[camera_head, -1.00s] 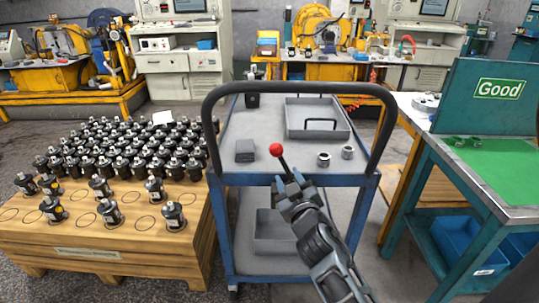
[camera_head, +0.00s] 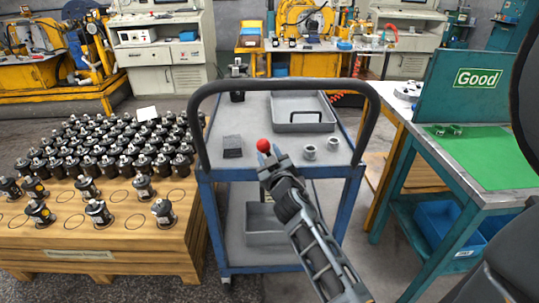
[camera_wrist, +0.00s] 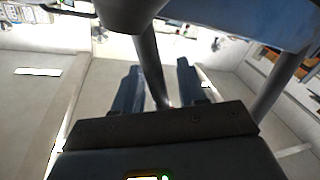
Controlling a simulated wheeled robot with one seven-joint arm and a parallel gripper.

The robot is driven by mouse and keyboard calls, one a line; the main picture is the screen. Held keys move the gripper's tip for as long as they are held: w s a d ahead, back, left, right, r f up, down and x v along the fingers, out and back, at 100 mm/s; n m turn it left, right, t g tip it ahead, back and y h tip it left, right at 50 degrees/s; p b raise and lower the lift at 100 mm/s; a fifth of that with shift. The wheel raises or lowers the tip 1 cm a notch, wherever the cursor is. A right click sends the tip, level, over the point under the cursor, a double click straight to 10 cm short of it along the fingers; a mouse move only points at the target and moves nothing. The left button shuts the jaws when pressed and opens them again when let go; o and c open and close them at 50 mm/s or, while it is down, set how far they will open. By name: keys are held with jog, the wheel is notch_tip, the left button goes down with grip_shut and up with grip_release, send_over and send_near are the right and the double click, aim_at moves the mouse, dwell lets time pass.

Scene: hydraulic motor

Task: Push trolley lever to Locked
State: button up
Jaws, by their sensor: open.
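The trolley (camera_head: 225,174) stands in front of me with a dark push handle (camera_head: 290,84). Its lever shows as a red ball knob (camera_head: 263,145) near the front edge of the top tray. The lever's shaft is mostly hidden behind my gripper (camera_head: 268,158) in the head view. My gripper is open, with its fingertips just below and right of the knob. In the wrist view my gripper (camera_wrist: 158,85) has two blue fingers apart, with a dark rod (camera_wrist: 153,68) appearing between them. I cannot tell whether they touch it. The knob is not visible there.
The trolley top carries a grey tray (camera_head: 302,127), a dark block (camera_head: 232,153) and two metal rings (camera_head: 309,152). A wooden pallet (camera_head: 150,240) with many black motors stands at left. A teal table (camera_head: 500,203) with a green mat stands at right.

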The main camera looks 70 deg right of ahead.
jog(key=shift+c, duration=0.3)
grip_shut()
jog(key=shift+s+b, duration=0.15)
jog(key=shift+b, duration=0.35)
jog(key=s+m+b, duration=0.1)
jog(key=m+b, duration=0.1)
jog(key=b, duration=0.1)
jog(key=s+d+m+h+b, duration=0.1)
jog(key=s+m+b, duration=0.1)
jog(key=b, duration=0.1)
jog(key=shift+d+r+m+b, duration=0.1)
jog(key=shift+m+b, duration=0.25)
jog(key=shift+m, duration=0.05)
jog(key=s+m+b, duration=0.1)
jog(key=m+b, duration=0.1)
jog(key=s+d+m+h+b, duration=0.1)
jog(key=m+b, duration=0.1)
jog(key=b, duration=0.1)
jog(key=s+m+b, duration=0.1)
jog(key=m+b, duration=0.1)
jog(key=b, duration=0.1)
jog(key=shift+s+d, duration=0.2)
jog(key=shift+d, duration=0.05)
jog(key=shift+o, duration=0.3)
grip_release()
jog(key=shift+h, duration=0.3)
